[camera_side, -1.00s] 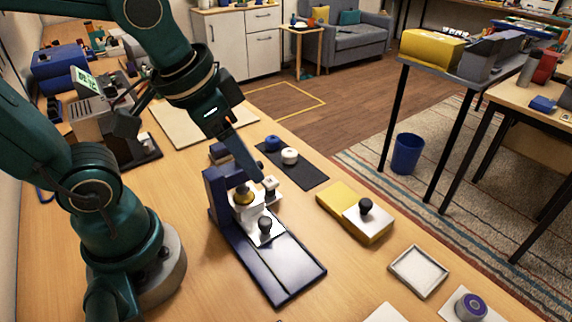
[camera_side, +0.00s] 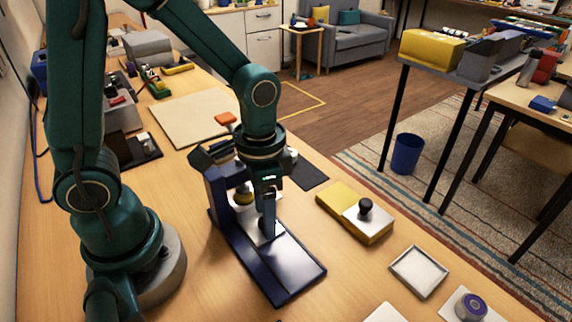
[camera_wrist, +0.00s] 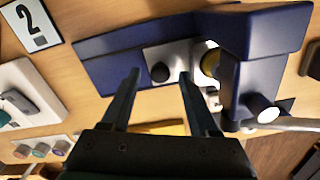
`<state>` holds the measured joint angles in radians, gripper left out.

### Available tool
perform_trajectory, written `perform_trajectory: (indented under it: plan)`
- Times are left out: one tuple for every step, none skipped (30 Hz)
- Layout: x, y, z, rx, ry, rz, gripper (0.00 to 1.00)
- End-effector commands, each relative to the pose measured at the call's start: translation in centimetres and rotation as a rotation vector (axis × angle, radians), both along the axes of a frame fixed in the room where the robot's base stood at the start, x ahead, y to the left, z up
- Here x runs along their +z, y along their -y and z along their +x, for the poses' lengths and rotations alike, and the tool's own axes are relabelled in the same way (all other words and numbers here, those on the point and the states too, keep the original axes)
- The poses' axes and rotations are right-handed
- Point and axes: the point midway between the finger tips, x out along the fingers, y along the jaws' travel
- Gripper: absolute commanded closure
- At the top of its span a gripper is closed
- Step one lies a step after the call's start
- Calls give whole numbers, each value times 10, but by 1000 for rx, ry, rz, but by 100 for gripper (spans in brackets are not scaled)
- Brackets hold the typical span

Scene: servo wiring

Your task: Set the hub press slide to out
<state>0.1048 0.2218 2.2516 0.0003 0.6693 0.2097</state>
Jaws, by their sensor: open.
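The hub press (camera_side: 222,190) is a dark blue stand with a long blue base in the side view. Its silver slide plate (camera_wrist: 178,52) lies on the base, partly under the press head, in the wrist view. A brass-coloured round part (camera_wrist: 209,62) sits at the plate's press end. A black knob (camera_wrist: 159,72) stands on the plate. My gripper (camera_side: 267,233) points down over the plate, fingers open. In the wrist view, the fingertips (camera_wrist: 160,75) lie on either side of the knob; contact cannot be told.
A yellow block (camera_side: 345,197) with a silver plate and black knob stands to the right. A shallow tray (camera_side: 418,271) and a purple-topped round part (camera_side: 470,306) lie front right. Bare table lies between the press and the tray.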

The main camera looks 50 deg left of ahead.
Motion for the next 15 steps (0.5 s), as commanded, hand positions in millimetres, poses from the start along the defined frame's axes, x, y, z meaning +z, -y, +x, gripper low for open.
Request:
perform_trajectory:
  plan:
    - [-6, 0, -1, 0, -5, 1, 39]
    - [-8, 0, -1, 0, -5, 1, 39]
    - [-11, 0, -1, 0, -3, 0, 39]
    - [-13, 0, -1, 0, -3, 0, 39]
    - [-14, 0, -1, 0, -2, 1, 39]
    - [-15, 0, -1, 0, -1, 0, 39]
    - [-16, 0, -1, 0, -1, 0, 39]
    - [-17, 0, -1, 0, -1, 0, 39]
    - [-17, 0, -1, 0, -1, 0, 39]
    - [-17, 0, 0, 0, 0, 0, 39]
    - [-17, 0, 0, 0, 0, 0, 39]
    - [-17, 0, 0, 0, 0, 0, 39]
    - [-16, 0, 0, 0, 0, 0, 39]
    - [-16, 0, 0, 0, 0, 0, 39]
    - [-16, 0, 0, 0, 0, 0, 51]
